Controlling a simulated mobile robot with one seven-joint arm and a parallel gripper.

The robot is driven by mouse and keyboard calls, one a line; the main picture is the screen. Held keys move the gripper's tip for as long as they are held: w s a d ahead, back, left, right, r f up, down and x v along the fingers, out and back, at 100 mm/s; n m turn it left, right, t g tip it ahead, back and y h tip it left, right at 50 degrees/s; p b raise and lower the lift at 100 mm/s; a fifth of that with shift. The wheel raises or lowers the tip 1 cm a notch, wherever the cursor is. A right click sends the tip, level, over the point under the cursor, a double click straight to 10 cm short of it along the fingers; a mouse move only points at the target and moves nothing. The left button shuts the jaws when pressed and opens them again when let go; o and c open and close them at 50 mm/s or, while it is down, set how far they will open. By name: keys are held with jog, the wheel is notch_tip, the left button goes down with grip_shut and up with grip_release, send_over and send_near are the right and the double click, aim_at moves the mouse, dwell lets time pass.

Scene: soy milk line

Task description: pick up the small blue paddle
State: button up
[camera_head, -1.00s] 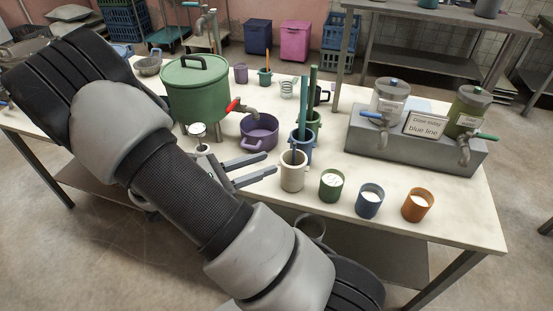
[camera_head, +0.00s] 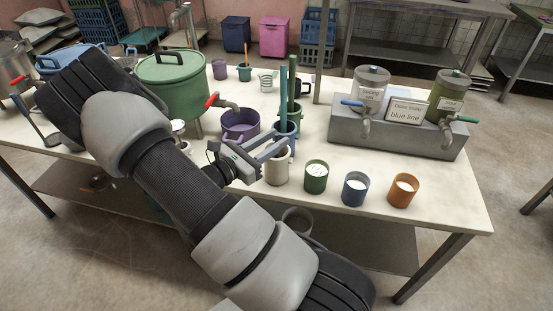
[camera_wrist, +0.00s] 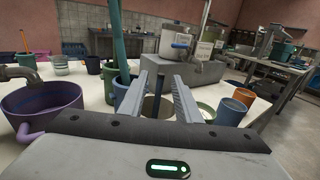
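A short dark blue paddle handle (camera_wrist: 158,98) stands up from a cream cup in the wrist view, between my two fingers, with a gap on each side. The cream cup (camera_head: 277,174) also shows in the head view, but I cannot make out the short paddle there behind my fingers. My gripper (camera_head: 284,141) is open just above the cup; its spread fingers (camera_wrist: 161,76) show in the wrist view. A tall blue paddle (camera_head: 283,90) stands in a blue mug right behind, and a tall green one (camera_head: 292,85) in a green mug. The paddle's lower end is hidden.
Green (camera_head: 316,178), blue (camera_head: 355,190) and orange (camera_head: 403,191) cups stand to the right. A purple pot (camera_head: 240,125) and a large green pot (camera_head: 172,90) with a tap are at left. A grey dispenser block (camera_head: 345,128) stands at the back right.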

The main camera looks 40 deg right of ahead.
jog(key=d, duration=0.5)
jog(key=shift+w+f+b, duration=0.3)
jog(key=shift+b, duration=0.05)
jog(key=shift+c, duration=0.3)
grip_shut()
